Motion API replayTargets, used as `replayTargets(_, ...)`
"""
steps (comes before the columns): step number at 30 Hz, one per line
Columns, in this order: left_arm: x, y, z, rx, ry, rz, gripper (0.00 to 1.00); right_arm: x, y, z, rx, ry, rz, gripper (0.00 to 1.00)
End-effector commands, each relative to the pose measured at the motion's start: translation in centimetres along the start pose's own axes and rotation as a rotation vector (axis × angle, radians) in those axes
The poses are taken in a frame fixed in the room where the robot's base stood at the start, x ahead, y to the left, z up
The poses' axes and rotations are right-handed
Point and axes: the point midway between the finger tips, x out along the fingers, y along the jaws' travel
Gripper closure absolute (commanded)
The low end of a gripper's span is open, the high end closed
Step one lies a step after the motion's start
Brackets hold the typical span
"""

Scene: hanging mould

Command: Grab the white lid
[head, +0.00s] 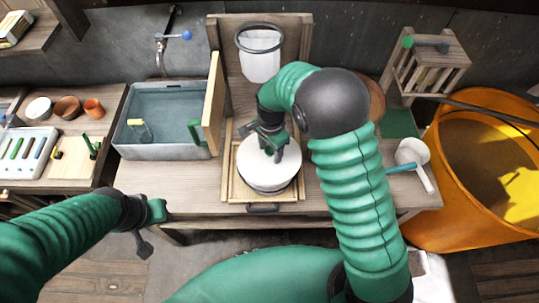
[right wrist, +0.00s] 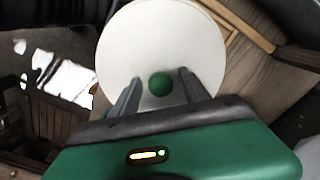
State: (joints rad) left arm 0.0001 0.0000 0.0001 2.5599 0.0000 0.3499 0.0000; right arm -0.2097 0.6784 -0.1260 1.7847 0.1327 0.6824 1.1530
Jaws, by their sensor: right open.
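The white lid (head: 257,177) lies on a round pot in the wooden tray (head: 233,186) at the middle of the table. In the right wrist view the lid (right wrist: 150,38) is a white disc with a green knob (right wrist: 159,84). My right gripper (head: 275,150) is right over the lid. In the right wrist view the fingers of my right gripper (right wrist: 158,84) are open, one on each side of the knob; I cannot tell whether they touch it. My left gripper (head: 147,228) is low at the left, off the table's front edge and away from the lid; its jaws are unclear.
A grey water basin (head: 165,150) stands left of the tray, with a wooden board (head: 214,105) at its right side. A hanging white mould (head: 260,66) is behind. A white ladle (head: 412,152) and an orange tub (head: 480,225) are at the right.

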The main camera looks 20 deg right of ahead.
Motion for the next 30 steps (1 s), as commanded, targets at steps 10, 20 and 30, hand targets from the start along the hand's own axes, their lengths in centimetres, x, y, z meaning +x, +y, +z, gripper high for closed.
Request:
replayTargets(10, 0.1, 0.0, 0.0, 0.000, 0.000, 0.000, 0.64, 0.2, 0.0, 0.4, -0.001, 0.004, 0.009, 0.85)
replayTargets(20, 0.1, 0.0, 0.0, 0.000, 0.000, 0.000, 0.64, 0.2, 0.0, 0.3, -0.001, 0.001, 0.007, 1.00)
replayTargets(30, 0.6, 0.0, 0.1, 0.000, 0.000, 0.000, 0.64, -1.4, -0.1, 0.3, -0.001, 0.004, 0.004, 1.00)
